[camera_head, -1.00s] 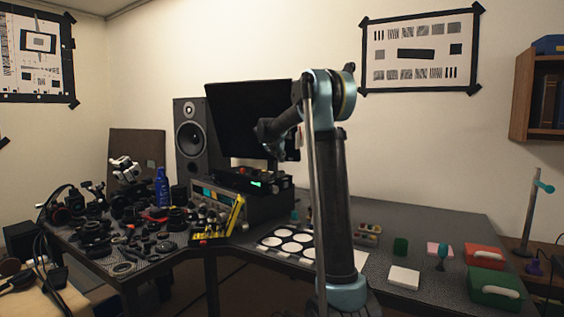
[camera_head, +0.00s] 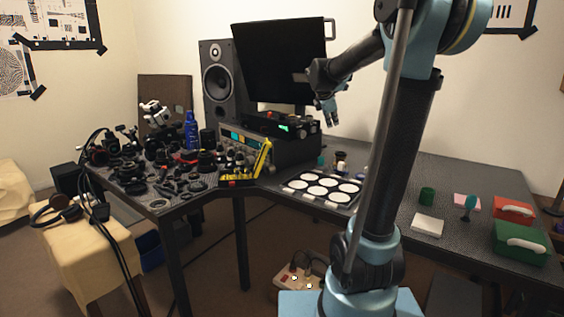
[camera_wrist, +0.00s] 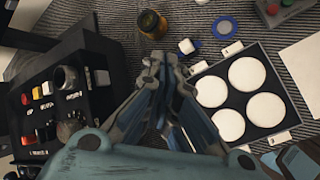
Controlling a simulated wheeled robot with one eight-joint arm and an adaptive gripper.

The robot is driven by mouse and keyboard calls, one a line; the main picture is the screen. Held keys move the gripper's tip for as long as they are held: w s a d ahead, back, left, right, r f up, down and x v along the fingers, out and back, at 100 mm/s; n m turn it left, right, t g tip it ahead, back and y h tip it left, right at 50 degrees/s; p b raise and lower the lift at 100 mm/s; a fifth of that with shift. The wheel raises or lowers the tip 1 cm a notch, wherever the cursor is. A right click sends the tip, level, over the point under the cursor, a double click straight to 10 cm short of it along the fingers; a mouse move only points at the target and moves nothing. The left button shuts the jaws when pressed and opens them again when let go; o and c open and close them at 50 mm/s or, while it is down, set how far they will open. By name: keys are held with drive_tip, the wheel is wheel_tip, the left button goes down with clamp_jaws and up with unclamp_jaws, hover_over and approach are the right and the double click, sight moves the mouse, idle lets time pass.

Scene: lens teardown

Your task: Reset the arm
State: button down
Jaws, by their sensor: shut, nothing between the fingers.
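My gripper (camera_head: 333,117) hangs in front of the dark monitor's right side in the head view, above the bench and apart from it. In the wrist view my gripper (camera_wrist: 160,62) has its fingertips together with nothing between them. My arm rises in front of the bench and bends over toward the left at the top. Its column hides part of the bench behind it.
A tray of white discs (camera_head: 296,184) lies on the dark bench below my gripper. An instrument with knobs (camera_wrist: 62,88) is close at left. A small amber jar (camera_wrist: 152,24) stands ahead. Green (camera_head: 522,252) and red (camera_head: 511,205) boxes stand at right. Camera parts crowd the left.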

drive_tip(key=s+f+m+g+y, duration=0.1)
drive_tip(key=s+f+m, duration=0.5)
drive_tip(key=s, duration=0.7)
drive_tip(key=s+a+f+m+g+y, duration=0.1)
drive_tip(key=s+f+m+g, duration=0.1)
drive_tip(key=s+f+m, duration=0.4)
drive_tip(key=s+f+m+g+y, duration=0.1)
drive_tip(key=s+f+m, duration=0.6)
drive_tip(key=s, duration=1.4)
wheel_tip(320, 180, down, 6)
drive_tip(key=shift+a+r+g+y, duration=0.2)
drive_tip(key=shift+g+y, duration=0.1)
drive_tip(key=shift+y, duration=0.1)
drive_tip(key=shift+w+f, duration=0.2)
drive_tip(key=shift+w, duration=0.3)
